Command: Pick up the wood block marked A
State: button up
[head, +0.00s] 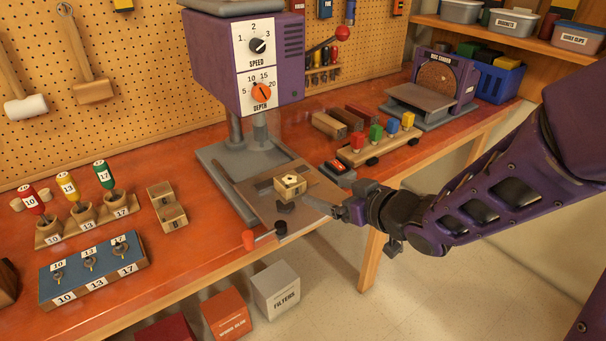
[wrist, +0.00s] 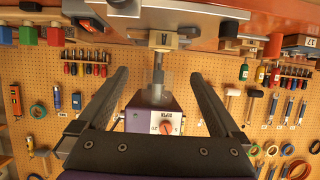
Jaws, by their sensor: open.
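A light wood block (head: 290,184) with a dark round spot on top sits on the drill press table (head: 262,208), under the drill head; no letter A is readable on it. It seems to show in the wrist view as a small tan block (wrist: 163,41), upper middle, beyond the fingertips. My gripper (head: 322,205) is just right of the block in the head view, pointing at it, apart as far as I can see. In the wrist view my gripper (wrist: 157,74) has its two dark fingers wide apart with nothing between them.
The purple drill press (head: 215,55) stands behind and above the block. A red-knobbed handle (head: 250,238) juts from its table's front. A rack of coloured pieces (head: 380,146) is at the right. The front bench edge is near my arm.

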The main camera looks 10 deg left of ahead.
jog(key=b, duration=0.2)
send_near(292, 181)
jog(key=x, duration=0.4)
jog(key=shift+w+a+f, duration=0.15)
jog(key=shift+w, duration=0.3)
jog(key=x, duration=0.2)
jog(key=b+x, duration=0.1)
jog(key=x, duration=0.1)
jog(key=shift+a+f, duration=0.25)
jog(key=shift+a, duration=0.15)
jog(key=shift+w+a+f, duration=0.1)
jog(key=shift+w+a, duration=0.1)
jog(key=shift+c, duration=0.2)
jog(key=c, duration=1.3)
